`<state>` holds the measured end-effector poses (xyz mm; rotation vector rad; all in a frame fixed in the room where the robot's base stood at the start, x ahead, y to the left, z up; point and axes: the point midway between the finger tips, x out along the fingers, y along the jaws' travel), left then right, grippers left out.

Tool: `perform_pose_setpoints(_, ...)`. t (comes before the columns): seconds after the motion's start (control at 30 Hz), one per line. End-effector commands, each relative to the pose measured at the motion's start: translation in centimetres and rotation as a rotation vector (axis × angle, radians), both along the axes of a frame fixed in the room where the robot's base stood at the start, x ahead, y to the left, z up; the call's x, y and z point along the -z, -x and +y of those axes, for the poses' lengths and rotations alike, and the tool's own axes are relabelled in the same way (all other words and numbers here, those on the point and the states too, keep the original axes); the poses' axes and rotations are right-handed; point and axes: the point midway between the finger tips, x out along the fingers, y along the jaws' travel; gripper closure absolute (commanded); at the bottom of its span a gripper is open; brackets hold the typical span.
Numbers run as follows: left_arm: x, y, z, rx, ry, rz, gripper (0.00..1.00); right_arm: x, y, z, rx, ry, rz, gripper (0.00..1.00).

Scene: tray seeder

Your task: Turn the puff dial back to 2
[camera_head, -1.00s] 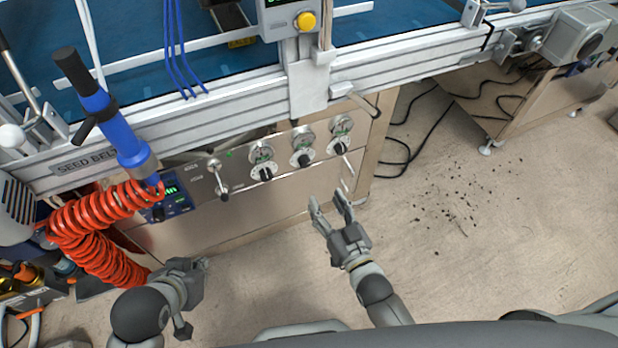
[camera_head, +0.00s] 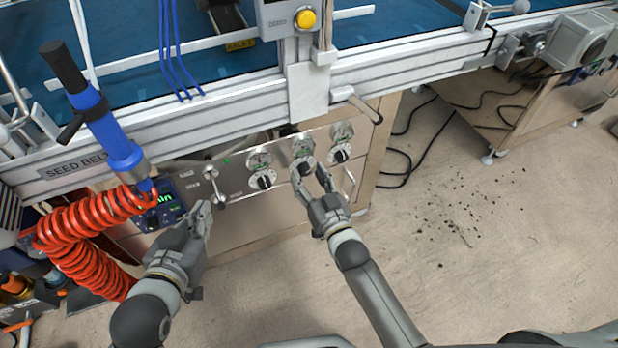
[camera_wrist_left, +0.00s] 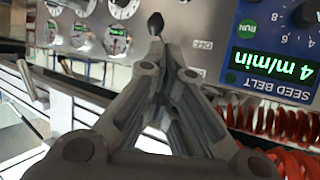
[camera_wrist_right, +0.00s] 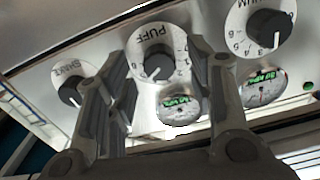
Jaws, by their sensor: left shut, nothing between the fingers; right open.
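The puff dial (camera_head: 306,168) is the middle of three black knobs on the steel panel, under a round gauge. In the right wrist view, the dial (camera_wrist_right: 155,64) has a white scale marked PUFF, and I cannot read its setting surely. My right gripper (camera_head: 310,177) is open in front of this dial. Its fingers (camera_wrist_right: 160,58) stand on either side of the knob in that view; I cannot tell whether they touch it. My left gripper (camera_head: 203,212) is shut and empty, low at the panel's left part. It also shows shut in the left wrist view (camera_wrist_left: 158,48).
Other dials flank it, left (camera_head: 263,181) and right (camera_head: 340,155). A lever (camera_head: 219,192) and a seed belt display (camera_wrist_left: 272,62) are near my left gripper. A red coiled hose (camera_head: 85,222) hangs at left. A bar handle (camera_head: 358,103) juts out above the panel.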

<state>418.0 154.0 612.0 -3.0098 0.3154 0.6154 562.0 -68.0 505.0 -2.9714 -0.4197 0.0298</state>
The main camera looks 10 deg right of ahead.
Motion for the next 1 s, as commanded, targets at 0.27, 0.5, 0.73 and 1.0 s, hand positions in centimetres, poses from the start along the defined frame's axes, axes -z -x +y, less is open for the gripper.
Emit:
perform_pose_setpoints(0.27,-0.58,-0.33,-0.17,0.002,0.008,-0.032,1.0,0.01,-0.46,0.12,0.0,0.0,0.001,0.51)
perform_pose_setpoints(0.5,-0.55,-0.32,-0.17,0.002,0.007,-0.031,1.0,0.0,-0.44,0.12,0.0,0.0,0.001,0.66)
perform_pose_setpoints(0.73,-0.55,-0.32,-0.17,0.002,0.007,-0.031,1.0,0.0,-0.43,0.11,0.0,0.0,0.0,0.96)
perform_pose_setpoints(1.0,-0.12,-0.03,-0.05,0.001,0.0,0.001,1.0,-0.06,-0.41,0.12,0.0,0.025,-0.006,0.96)
